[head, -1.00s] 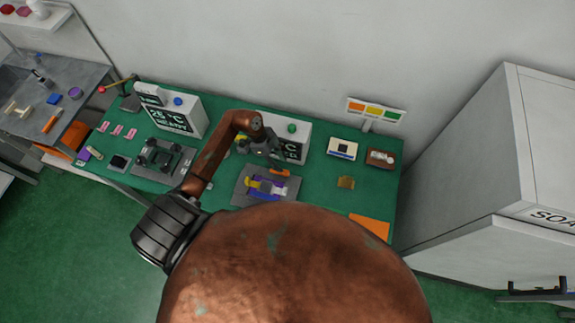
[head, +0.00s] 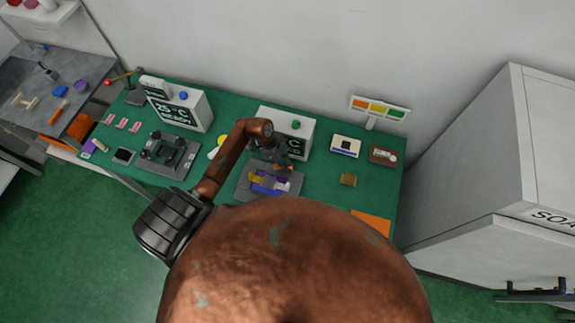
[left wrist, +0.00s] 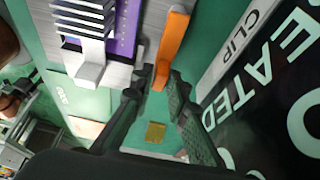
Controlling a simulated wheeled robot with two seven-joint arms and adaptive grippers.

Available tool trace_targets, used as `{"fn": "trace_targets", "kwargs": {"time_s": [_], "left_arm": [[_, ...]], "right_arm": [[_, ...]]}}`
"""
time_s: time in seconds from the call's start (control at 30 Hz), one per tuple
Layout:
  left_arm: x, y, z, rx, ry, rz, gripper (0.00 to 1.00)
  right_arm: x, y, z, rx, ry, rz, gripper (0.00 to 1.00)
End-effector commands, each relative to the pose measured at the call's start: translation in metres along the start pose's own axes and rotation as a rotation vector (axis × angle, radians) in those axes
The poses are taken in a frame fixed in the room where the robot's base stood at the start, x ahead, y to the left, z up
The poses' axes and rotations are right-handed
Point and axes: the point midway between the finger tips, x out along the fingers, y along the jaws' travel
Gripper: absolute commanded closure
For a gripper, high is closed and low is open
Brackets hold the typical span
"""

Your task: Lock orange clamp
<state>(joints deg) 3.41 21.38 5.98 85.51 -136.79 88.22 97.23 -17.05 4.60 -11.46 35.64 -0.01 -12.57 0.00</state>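The orange clamp (left wrist: 172,48) shows in the left wrist view as an upright orange bar just beyond my left gripper (left wrist: 158,78). My left gripper's two dark fingers are apart, with the lower end of the bar at or between their tips; I cannot tell whether they touch it. In the head view, my left gripper (head: 280,160) hangs over the rear of a grey fixture plate (head: 245,190) and mostly hides the clamp. The fixture carries purple, blue and yellow parts; its purple block (left wrist: 124,30) is left of the clamp in the wrist view. My right gripper is not in view.
A white display box (head: 300,125) stands close behind the fixture, and its lettered face fills the wrist view's right side. A second dark fixture (head: 168,155) sits left. A small gold block (head: 348,180) lies right, with clear green table around it.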

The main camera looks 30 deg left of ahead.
Motion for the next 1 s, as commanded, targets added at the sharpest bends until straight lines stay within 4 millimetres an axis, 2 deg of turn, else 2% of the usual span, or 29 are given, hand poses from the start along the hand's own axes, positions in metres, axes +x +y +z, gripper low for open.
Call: {"fn": "trace_targets", "kwargs": {"time_s": [0.2,0.77,1.0], "left_arm": [[-0.0002,0.0001,0.0002,0.0,0.0,0.0,1.0],[-0.0003,0.0003,0.0006,0.002,-0.001,0.001,1.0],[-0.0011,0.0032,0.0012,0.06,-0.003,0.025,1.0]], "right_arm": [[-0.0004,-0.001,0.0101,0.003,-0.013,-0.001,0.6],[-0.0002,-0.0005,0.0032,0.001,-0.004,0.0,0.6],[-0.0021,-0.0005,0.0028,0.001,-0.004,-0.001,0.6]]}}
